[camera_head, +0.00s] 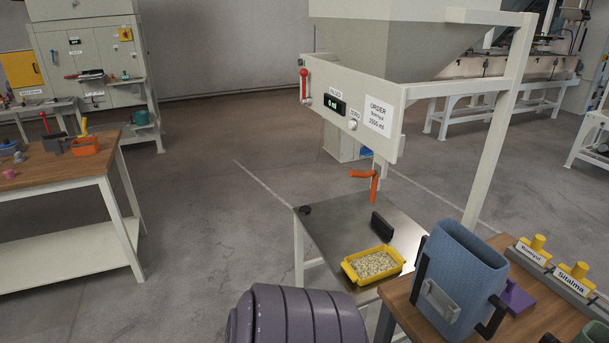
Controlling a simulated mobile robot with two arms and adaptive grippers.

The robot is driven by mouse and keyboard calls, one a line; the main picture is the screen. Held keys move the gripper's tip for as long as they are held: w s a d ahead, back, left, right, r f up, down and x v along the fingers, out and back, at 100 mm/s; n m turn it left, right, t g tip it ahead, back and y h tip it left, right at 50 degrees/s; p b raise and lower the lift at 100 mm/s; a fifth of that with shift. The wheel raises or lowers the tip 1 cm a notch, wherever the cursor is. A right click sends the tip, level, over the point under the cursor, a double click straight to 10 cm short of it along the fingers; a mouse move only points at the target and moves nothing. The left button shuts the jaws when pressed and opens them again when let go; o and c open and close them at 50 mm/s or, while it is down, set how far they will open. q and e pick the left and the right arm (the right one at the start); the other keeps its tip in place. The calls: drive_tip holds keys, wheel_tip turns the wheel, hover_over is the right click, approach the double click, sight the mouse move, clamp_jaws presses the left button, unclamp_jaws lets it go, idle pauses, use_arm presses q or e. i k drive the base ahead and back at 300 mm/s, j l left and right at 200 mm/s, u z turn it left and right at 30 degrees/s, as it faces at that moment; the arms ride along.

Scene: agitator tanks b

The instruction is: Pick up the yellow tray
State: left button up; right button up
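The yellow tray (383,276) sits on the grey metal table (335,232) below the hopper in the camera_head view. It is filled with pale granules (374,263). A black upright block (382,226) stands just behind the tray. Neither of my grippers shows in this view, so whether they are open or shut is hidden.
A blue container (464,275) with black handles stands on a wooden table right of the tray. A purple ribbed drum (295,318) is at the front. The hopper's orange spout lever (373,184) hangs above the metal table. Open floor lies to the left.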

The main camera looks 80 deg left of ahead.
sight(367, 266)
drive_tip(key=u, duration=2.1)
